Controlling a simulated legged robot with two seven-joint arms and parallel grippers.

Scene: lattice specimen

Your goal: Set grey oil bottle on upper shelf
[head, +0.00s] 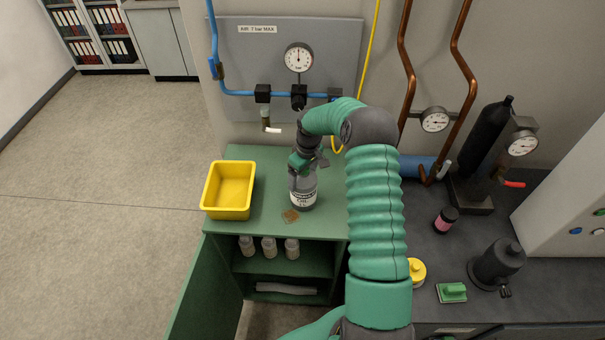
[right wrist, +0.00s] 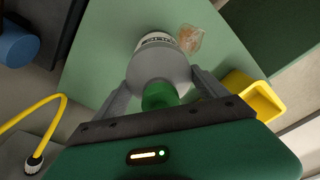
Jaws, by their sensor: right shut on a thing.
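The grey oil bottle (head: 303,190) stands upright on top of the green cabinet, with a white label and a green cap. In the right wrist view the bottle (right wrist: 158,65) sits between the two fingers, its green cap close to the palm. My right gripper (head: 306,165) is shut on the upper part of the bottle from above. The green cabinet (head: 265,226) is open at the front; its upper shelf (head: 270,275) holds several small pale bottles (head: 269,247). My left gripper is not in view.
A yellow bin (head: 230,190) stands left on the cabinet top. The open green door (head: 205,290) juts forward at left.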

